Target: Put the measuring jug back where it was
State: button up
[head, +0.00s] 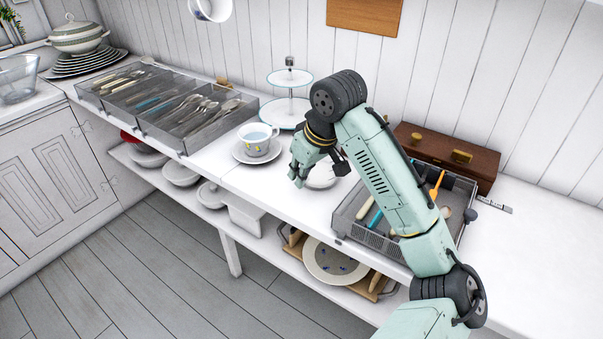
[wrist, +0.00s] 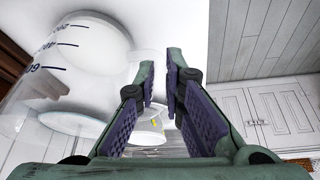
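The measuring jug (wrist: 75,60) is clear with dark blue markings and fills the left of the wrist view, which looks upside down. It appears upright on the white counter, close beside my gripper. My gripper (wrist: 161,72) has its two fingers apart with a gap between the tips. The jug's body is beside the fingers, not between them; I cannot make out its handle clearly. In the head view my gripper (head: 298,174) is low over the counter, and a pale rounded shape behind it, partly hidden by my arm, may be the jug.
A cup on a saucer (head: 257,142) and a tiered stand (head: 290,78) stand left of and behind my gripper. A grey cutlery tray (head: 352,218) is to the right, with a brown wooden box (head: 450,155) behind. Another cutlery tray (head: 180,140) is at left. The far right counter is mostly clear.

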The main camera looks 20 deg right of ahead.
jog(key=o, duration=0.5)
jog(key=b+v, duration=0.1)
jog(key=v, duration=1.1)
jog(key=shift+r, duration=0.1)
